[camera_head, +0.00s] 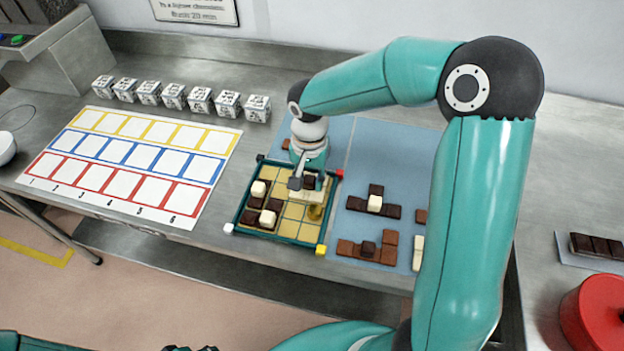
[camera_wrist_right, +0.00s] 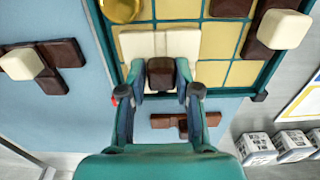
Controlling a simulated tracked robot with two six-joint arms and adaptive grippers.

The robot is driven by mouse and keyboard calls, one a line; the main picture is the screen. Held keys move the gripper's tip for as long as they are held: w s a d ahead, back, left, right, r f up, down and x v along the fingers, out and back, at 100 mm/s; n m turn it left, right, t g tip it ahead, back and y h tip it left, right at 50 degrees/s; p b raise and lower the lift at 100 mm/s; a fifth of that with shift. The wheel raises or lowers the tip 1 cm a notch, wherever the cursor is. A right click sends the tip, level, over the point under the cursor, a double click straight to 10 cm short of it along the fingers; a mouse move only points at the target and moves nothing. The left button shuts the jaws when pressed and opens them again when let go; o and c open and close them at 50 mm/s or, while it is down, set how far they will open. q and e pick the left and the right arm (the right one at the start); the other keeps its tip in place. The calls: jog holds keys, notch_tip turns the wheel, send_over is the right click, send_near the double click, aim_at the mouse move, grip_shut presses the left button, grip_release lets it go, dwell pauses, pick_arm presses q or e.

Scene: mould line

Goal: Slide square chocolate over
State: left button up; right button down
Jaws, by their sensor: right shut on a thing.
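The mould tray (camera_head: 284,237) is a green frame with a grid of yellow cells. A square cream chocolate (camera_wrist_right: 146,45) with a dark brown knob (camera_wrist_right: 161,73) lies at the tray's edge nearest my right wrist, partly hidden by the fingers. My right gripper (camera_head: 308,184) points down over the tray's far right part. In the wrist view the fingers of this gripper (camera_wrist_right: 161,92) are shut on the knob's two sides. At the bottom edge of the head view, dark tips (camera_head: 190,348) that look like my left gripper are mostly cut off.
Dark pieces with cream knobs (camera_head: 267,217) fill the tray's left part. A gold disc (camera_head: 315,213) lies near its right side. More chocolate pieces (camera_head: 375,204) lie on the blue mat (camera_head: 395,160). A coloured card (camera_head: 130,165), several printed cubes (camera_head: 200,99) and a red pot (camera_head: 598,315) stand around.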

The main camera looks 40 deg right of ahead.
jog(key=shift+w+a+f, duration=0.25)
jog(key=shift+w+a, duration=0.35)
jog(key=shift+a, duration=0.2)
jog(key=shift+w+a+f, duration=0.25)
jog(key=shift+w+a, duration=0.35)
jog(key=shift+a, duration=0.15)
jog(key=c, duration=1.2)
grip_release()
jog(key=shift+c, duration=0.2)
jog(key=o, duration=0.4)
jog(key=shift+w+d+f, duration=0.1)
jog(key=shift+w+d, duration=0.05)
jog(key=shift+o, duration=0.2)
jog(key=shift+w, duration=0.1)
jog(key=shift+w+d+r, duration=0.1)
jog(key=shift+r, duration=0.15)
jog(key=shift+r, duration=0.3)
notch_tip(320, 180, up, 11)
